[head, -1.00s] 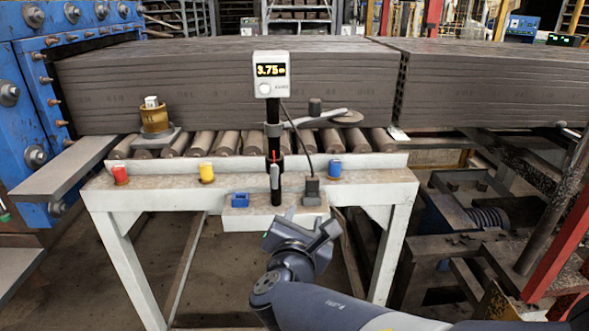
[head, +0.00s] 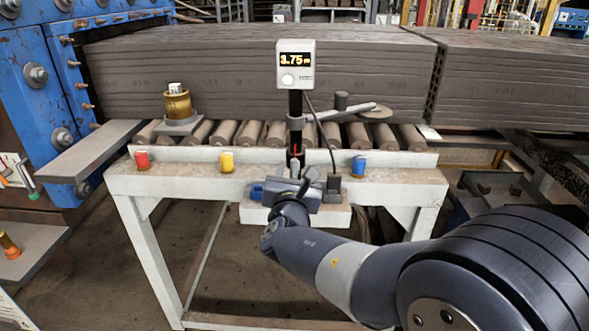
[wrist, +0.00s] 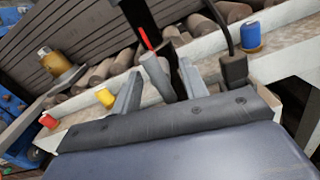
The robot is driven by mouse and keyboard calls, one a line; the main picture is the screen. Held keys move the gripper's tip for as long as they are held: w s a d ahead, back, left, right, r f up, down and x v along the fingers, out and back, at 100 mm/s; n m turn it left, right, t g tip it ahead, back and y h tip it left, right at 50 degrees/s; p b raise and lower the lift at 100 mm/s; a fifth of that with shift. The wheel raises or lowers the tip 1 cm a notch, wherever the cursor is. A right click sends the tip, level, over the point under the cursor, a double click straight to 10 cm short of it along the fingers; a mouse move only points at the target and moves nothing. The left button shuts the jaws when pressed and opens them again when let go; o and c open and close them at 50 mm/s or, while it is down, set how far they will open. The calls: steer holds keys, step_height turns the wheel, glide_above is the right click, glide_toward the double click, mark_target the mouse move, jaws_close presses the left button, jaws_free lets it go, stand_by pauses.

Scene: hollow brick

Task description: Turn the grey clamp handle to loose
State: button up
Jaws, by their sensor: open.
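The grey clamp handle (wrist: 154,72) is a short rounded lever low on the black post (head: 295,105), just below a red mark (wrist: 145,38). In the wrist view it stands between the two fingers of my gripper (wrist: 161,76). The fingers are open, with a gap visible on its right side; contact on the left is unclear. In the head view my gripper (head: 294,184) is at the lower post, and only the top of the handle shows above it. The post carries a display box (head: 295,64) reading 3.75.
The white bench (head: 400,185) holds red (head: 142,160), yellow (head: 227,161) and blue (head: 359,166) caps along its front. A black cable block (head: 333,187) stands close right of my gripper. A horizontal arm (head: 345,114) extends right from the post. Grey bricks lie behind rollers.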

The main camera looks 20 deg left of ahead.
steer(key=shift+w, duration=0.4)
jaws_close()
